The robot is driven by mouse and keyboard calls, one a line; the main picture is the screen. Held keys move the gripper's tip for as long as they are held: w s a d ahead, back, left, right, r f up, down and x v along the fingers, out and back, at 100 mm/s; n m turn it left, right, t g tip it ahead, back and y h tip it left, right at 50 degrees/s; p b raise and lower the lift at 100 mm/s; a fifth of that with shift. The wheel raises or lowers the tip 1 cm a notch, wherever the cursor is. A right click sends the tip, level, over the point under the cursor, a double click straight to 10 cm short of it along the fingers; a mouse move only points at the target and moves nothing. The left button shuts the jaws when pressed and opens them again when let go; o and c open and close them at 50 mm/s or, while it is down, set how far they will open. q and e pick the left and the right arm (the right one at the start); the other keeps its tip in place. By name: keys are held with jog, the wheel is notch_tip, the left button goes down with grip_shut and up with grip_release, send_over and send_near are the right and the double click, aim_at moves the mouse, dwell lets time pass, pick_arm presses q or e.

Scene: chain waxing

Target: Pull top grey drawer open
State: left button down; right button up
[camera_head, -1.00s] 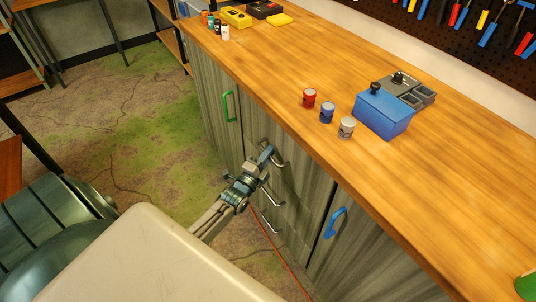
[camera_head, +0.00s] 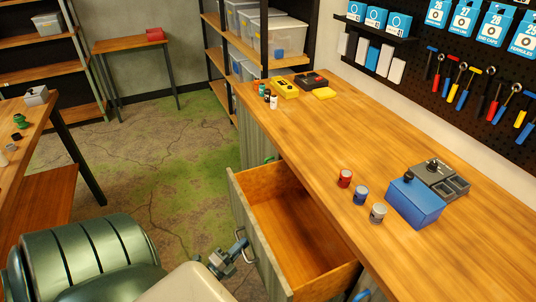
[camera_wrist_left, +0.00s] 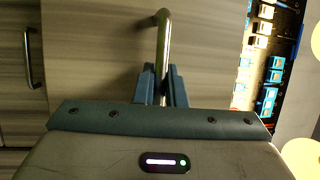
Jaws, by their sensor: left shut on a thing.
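The top grey drawer (camera_head: 258,238) stands open below the counter, pulled out toward me. Its wooden inside looks empty. My left gripper (camera_head: 239,248) is at the outer side of the drawer front. In the left wrist view the gripper (camera_wrist_left: 163,88) is shut on the drawer's metal handle (camera_wrist_left: 163,32), one finger on each side of the bar. My right gripper is not in view.
On the wooden counter (camera_head: 330,130) stand a red can (camera_head: 345,178), a blue can (camera_head: 361,194), a grey can (camera_head: 378,213) and a blue box (camera_head: 414,203). Another handle (camera_wrist_left: 28,57) shows in the left wrist view. The floor (camera_head: 150,180) beside the drawer is clear.

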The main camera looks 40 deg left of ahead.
pick_arm(q)
jog(key=s+a+p, duration=0.1)
jog(key=s+a, duration=0.3)
jog(key=s, duration=0.6)
jog(key=shift+s+a+p, duration=0.15)
jog(key=shift+s+p, duration=0.2)
jog(key=c, duration=1.5)
grip_release()
jog(key=s+f+b, duration=0.2)
jog(key=s+b, duration=0.1)
jog(key=s, duration=0.7)
jog(key=shift+s, duration=0.35)
